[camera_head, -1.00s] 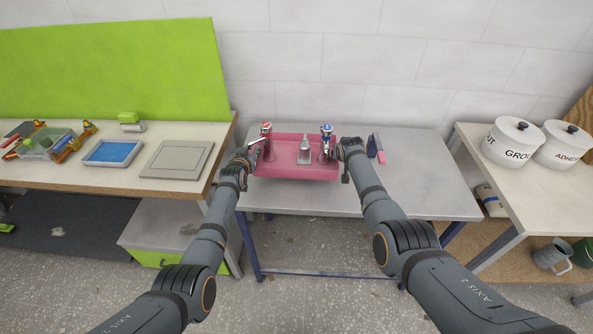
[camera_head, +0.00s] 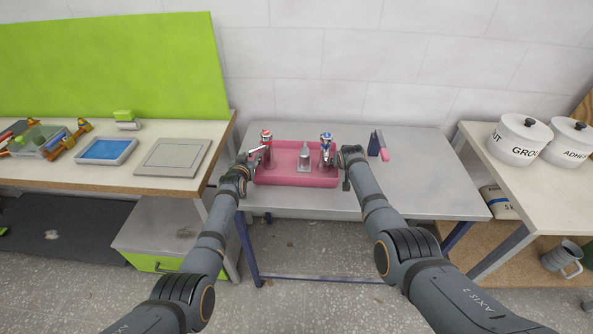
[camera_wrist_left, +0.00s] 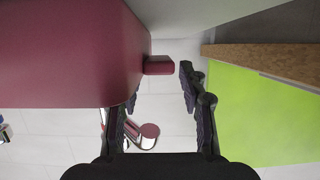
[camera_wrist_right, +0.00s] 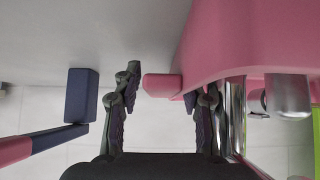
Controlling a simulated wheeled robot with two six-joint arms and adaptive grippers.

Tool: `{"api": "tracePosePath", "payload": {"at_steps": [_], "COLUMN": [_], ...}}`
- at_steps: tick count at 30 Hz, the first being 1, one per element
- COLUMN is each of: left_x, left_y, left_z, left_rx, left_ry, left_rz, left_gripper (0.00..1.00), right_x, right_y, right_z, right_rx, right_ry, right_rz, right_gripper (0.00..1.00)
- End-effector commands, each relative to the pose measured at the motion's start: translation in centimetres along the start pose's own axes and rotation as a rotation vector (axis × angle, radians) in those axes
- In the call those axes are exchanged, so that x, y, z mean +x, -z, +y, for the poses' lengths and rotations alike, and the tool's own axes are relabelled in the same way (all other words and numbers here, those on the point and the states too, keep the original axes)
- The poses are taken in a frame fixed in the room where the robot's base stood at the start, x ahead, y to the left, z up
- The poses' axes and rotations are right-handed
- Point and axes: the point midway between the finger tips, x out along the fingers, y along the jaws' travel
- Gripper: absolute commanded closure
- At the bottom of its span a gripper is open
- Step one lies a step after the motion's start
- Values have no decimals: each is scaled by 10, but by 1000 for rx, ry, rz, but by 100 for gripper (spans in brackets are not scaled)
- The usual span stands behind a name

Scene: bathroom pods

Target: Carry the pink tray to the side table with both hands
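The pink tray (camera_head: 300,179) is on the grey metal table (camera_head: 410,190), near its front edge; any gap under it cannot be told. On it are a red-topped tap (camera_head: 266,140), a grey fitting (camera_head: 304,160) and a blue-topped tap (camera_head: 326,143). My left gripper (camera_head: 254,162) is at the tray's left end. In the left wrist view the tray's small pink handle (camera_wrist_left: 159,66) lies between its spread fingers. My right gripper (camera_head: 343,158) is at the right end. In the right wrist view the other handle (camera_wrist_right: 161,86) lies between its spread fingers, with gaps showing.
A dark-blue and pink tool (camera_head: 379,147) is on the metal table right of my right gripper. A left bench (camera_head: 120,176) holds a blue pad (camera_head: 106,150) and a grey panel (camera_head: 172,157). A right bench (camera_head: 520,190) holds white pots (camera_head: 520,140). The metal table's right part is free.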

Motion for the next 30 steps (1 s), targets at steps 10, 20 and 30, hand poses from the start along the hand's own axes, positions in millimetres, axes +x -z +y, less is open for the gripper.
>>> {"api": "tracePosePath", "payload": {"at_steps": [10,20,30], "left_x": [-1,-33,-75], "left_y": [0,-1,0], "left_z": [2,2,2], "left_rx": [-2,-2,-1], "left_ry": [-2,-2,-2], "left_rz": [-2,0,0], "left_gripper": [48,48,48], "right_x": [-1,-1,-1], "right_y": [1,1,1], "right_z": [-3,-4,-4], "right_rx": [2,3,3], "right_ry": [5,6,6], "right_rz": [2,2,2], "right_gripper": [48,48,48]}}
